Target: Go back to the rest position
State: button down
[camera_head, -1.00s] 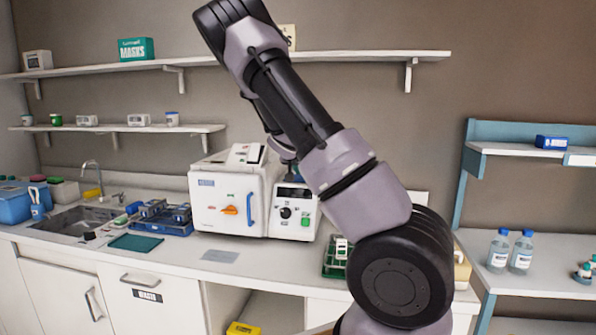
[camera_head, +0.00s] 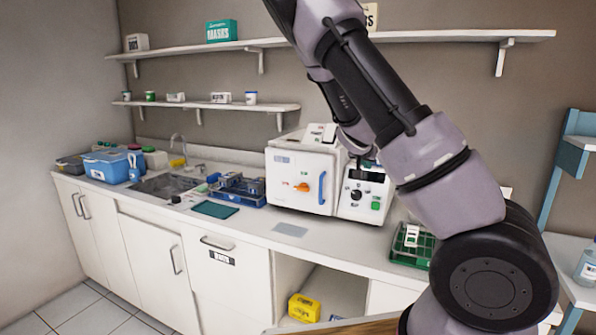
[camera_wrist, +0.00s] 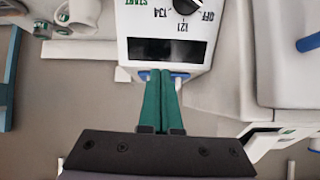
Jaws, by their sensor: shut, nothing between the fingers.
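My gripper (camera_wrist: 161,88) shows in the wrist view with its two green fingers shut together and nothing between them. Its tips lie in front of the dark display of the white autoclave's control panel (camera_wrist: 165,45); I cannot tell how far apart they are. In the head view my arm is raised and bent across the right half, in front of the counter and shelves. The gripper itself is hidden behind the arm there.
The white counter (camera_head: 255,240) carries a blue tray rack (camera_head: 238,190), a teal mat (camera_head: 215,210) and a green rack (camera_head: 412,246). A wall shelf (camera_head: 400,37) runs behind my arm. A yellow box (camera_head: 304,308) sits below the counter. Floor (camera_head: 100,310) is clear at the lower left.

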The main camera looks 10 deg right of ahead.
jog(key=s+a+r+n+y, duration=0.1)
jog(key=s+a+r+y, duration=0.1)
jog(key=s+a+r, duration=0.2)
jog(key=s+a+r+n+g+y, duration=0.1)
jog(key=s+a+r+y, duration=0.2)
jog(key=s+r, duration=0.6)
jog(key=s+a+r+n+y, duration=0.1)
jog(key=s+a+r+y, duration=0.2)
jog(key=s, duration=1.8)
notch_tip(320, 180, up, 5)
jog(key=shift+s+a+f+g, duration=0.2)
jog(key=shift+a+g, duration=0.1)
jog(key=shift+a, duration=0.8)
